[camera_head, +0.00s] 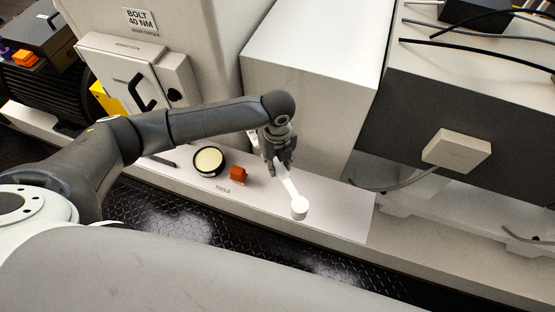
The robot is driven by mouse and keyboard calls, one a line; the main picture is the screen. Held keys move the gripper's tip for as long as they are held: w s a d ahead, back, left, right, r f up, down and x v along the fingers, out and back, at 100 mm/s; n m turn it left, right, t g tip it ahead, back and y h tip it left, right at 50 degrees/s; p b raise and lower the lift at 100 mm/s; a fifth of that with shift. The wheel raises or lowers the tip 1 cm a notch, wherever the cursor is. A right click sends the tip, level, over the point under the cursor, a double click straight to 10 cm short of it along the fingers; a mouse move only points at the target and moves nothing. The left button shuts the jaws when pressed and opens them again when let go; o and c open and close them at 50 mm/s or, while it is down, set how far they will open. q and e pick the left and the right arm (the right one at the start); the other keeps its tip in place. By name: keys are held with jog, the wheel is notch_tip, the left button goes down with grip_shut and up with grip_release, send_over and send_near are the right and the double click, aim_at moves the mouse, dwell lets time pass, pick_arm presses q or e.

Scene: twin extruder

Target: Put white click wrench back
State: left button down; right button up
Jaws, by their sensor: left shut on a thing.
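The white click wrench (291,190) shows as a white handle with a round white end, slanting down to the right. My left gripper (281,166) is shut on its upper part. The wrench appears over the right part of the white ledge marked TOOLS (222,189). I cannot tell whether its round end touches the ledge. The part of the wrench inside the fingers is hidden. My right gripper is not in view.
Dark tread-plate floor (170,215) lies in front. A grey cable (395,184) hangs at right.

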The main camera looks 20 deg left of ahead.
pick_arm(q)
jog(key=shift+r+p, duration=0.15)
jog(key=shift+p, duration=0.2)
jog(key=shift+f+b, duration=3)
jog(key=shift+f, duration=2.1)
jog(key=shift+f+b, duration=0.4)
jog(key=shift+f, duration=0.3)
jog(key=c, duration=1.1)
grip_release()
jog(key=shift+o, duration=0.2)
jog(key=shift+s, duration=0.1)
notch_tip(320, 180, up, 12)
